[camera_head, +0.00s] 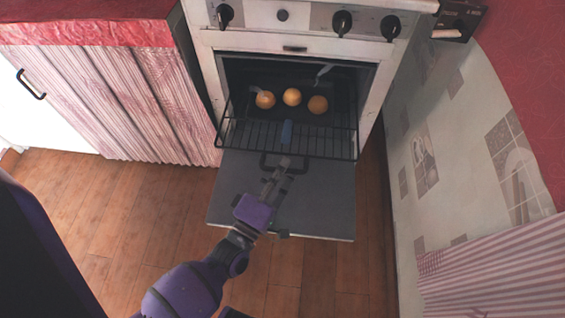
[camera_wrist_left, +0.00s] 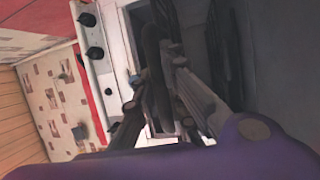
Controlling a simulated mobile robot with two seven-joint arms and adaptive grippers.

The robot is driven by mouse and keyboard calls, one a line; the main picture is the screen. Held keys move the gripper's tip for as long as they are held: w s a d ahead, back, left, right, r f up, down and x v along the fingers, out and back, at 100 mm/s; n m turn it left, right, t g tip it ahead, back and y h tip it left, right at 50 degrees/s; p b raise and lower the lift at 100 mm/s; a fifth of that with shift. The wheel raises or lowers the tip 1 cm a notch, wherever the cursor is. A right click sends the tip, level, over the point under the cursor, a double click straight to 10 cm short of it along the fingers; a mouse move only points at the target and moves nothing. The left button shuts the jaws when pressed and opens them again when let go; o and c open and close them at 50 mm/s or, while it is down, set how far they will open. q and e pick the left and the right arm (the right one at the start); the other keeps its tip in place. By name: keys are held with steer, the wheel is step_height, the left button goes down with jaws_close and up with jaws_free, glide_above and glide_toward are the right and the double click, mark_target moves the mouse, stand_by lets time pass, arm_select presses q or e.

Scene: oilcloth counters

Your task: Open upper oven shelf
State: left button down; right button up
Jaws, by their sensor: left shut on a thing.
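The oven (camera_head: 208,80) stands open, its door (camera_head: 310,195) folded down flat. A black wire shelf (camera_head: 335,140) juts out of the cavity over the door. A dark looped handle (camera_head: 264,162) shows just in front of the shelf's front edge. My left gripper (camera_head: 284,166) is at this handle and shut on it. In the left wrist view, a dark curved bar (camera_wrist_left: 152,60) runs between the fingers of the gripper (camera_wrist_left: 165,110). The fingers partly hide the handle's right side. My right gripper is not in view.
Three round orange items (camera_head: 292,97) sit inside the oven behind the shelf front. A small blue piece (camera_head: 286,132) shows at the shelf. A curtained counter (camera_head: 120,95) stands left, a tiled wall (camera_head: 430,150) right. Wooden floor (camera_head: 110,200) is free in front.

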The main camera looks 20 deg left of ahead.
arm_select(q)
steer(key=c, duration=1.8)
jaws_free()
steer(key=shift+o, duration=0.2)
steer(key=v, duration=1.2)
